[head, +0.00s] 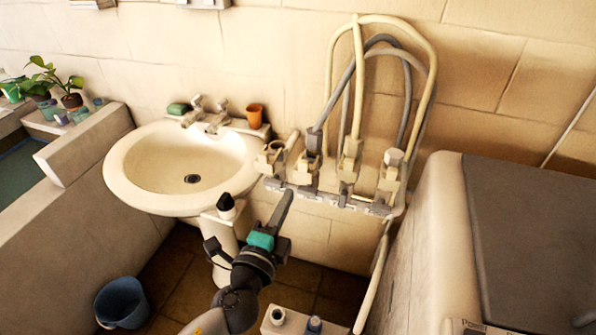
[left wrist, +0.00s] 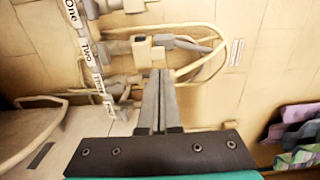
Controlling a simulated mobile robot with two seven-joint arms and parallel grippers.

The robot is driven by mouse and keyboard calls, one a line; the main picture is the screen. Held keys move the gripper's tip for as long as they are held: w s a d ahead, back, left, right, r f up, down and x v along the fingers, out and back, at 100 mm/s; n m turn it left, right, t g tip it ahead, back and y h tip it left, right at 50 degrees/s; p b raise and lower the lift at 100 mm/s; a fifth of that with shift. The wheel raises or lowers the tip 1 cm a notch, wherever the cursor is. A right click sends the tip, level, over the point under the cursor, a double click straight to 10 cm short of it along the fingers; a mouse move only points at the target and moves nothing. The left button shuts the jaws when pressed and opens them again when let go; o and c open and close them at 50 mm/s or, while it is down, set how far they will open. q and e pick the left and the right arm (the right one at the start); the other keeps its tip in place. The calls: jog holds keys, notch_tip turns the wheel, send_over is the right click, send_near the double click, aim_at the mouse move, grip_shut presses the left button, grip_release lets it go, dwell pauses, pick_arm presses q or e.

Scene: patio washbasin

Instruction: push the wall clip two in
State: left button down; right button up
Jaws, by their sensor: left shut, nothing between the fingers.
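A grey rail (head: 330,197) of valves and hose fittings is on the wall right of the basin. In the left wrist view, it carries white labels, with the "Two" label (left wrist: 86,48) near the top left. The fitting beside that label has a cream block (left wrist: 142,52) with a grey hose end. I cannot tell which small part is wall clip two itself. My left gripper (head: 288,194) is shut and empty, its fingers pointing at the rail. In the left wrist view, its fingertips (left wrist: 158,73) lie just below the cream block; contact is unclear. My right gripper is out of view.
Looped cream and grey hoses (head: 431,75) rise above the rail. The white washbasin (head: 118,175) is close on the left. A cream-sided box (head: 440,235) with a dark top is on the right. A blue bucket (head: 122,302) stands on the floor at left.

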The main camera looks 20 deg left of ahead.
aim_at(302, 166)
pick_arm(q)
jog(key=w+p, duration=0.1)
jog(key=w, duration=0.6)
jog(key=shift+w+d, duration=0.15)
jog(key=shift+w, duration=0.2)
jog(key=shift+w, duration=0.15)
jog(key=w+b, duration=0.1)
jog(key=w, duration=0.2)
jog(key=shift+w, duration=0.35)
jog(key=shift+r, duration=0.15)
